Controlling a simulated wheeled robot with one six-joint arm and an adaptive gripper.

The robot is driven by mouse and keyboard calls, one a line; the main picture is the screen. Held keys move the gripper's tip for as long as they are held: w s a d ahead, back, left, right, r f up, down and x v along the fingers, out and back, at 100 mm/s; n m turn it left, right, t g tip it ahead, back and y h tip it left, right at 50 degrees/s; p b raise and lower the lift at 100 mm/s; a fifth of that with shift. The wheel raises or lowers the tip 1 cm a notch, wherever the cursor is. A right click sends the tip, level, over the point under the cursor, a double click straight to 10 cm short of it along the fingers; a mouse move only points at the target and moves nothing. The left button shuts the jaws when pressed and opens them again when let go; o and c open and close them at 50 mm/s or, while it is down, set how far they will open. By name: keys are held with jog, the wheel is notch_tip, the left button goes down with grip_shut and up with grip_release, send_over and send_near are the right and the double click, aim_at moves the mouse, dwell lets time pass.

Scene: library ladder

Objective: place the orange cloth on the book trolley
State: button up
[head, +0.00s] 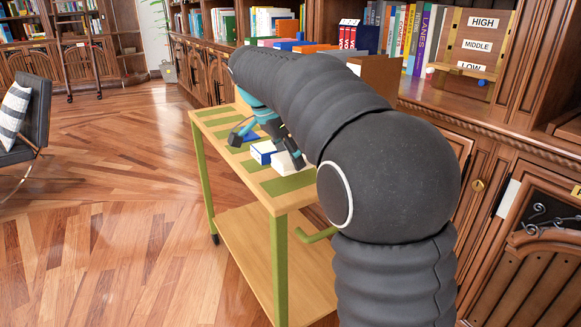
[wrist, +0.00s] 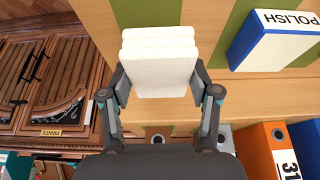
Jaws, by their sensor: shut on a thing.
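My gripper (wrist: 158,82) is shut on a white folded cloth (wrist: 158,55), with one finger against each side in the wrist view. The held thing is white, not orange. It also shows as a pale block (head: 289,163) over the near part of the book trolley (head: 223,127) in the head view. The trolley top is light wood with green stripes. I cannot tell whether the white thing touches it. No orange cloth can be made out in either view. My arm hides part of the trolley top.
A blue and white box marked POLISH (wrist: 275,40) stands on the trolley close beside the held thing. Orange (wrist: 270,150) and blue binders are at the wrist view's lower right. Bookshelves (head: 455,90) line the right side. Open floor (head: 120,220) lies left of the trolley.

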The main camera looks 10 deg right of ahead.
jog(key=shift+f, duration=1.6)
jog(key=o, duration=1)
jog(key=shift+f, duration=0.1)
jog(key=p+v, duration=0.2)
jog(key=v, duration=1)
jog(key=n+y, duration=0.1)
jog(key=n, duration=0.3)
send_near(290, 166)
jog(key=s+d+f, duration=0.1)
jog(key=s+d, duration=0.1)
jog(key=s, duration=0.2)
jog(key=s+d+f+n+t+y, duration=0.1)
jog(key=s+f+n+t, duration=0.1)
jog(key=s+f+n, duration=0.3)
jog(key=s+d+f+n+t+y, duration=0.1)
jog(key=s+f+n, duration=0.4)
jog(key=s+f, duration=0.6)
jog(key=s+t+y, duration=0.1)
jog(key=s, duration=0.4)
jog(key=shift+s+d+f, duration=0.15)
jog(key=shift+s+f, duration=0.15)
jog(key=shift+s, duration=0.1)
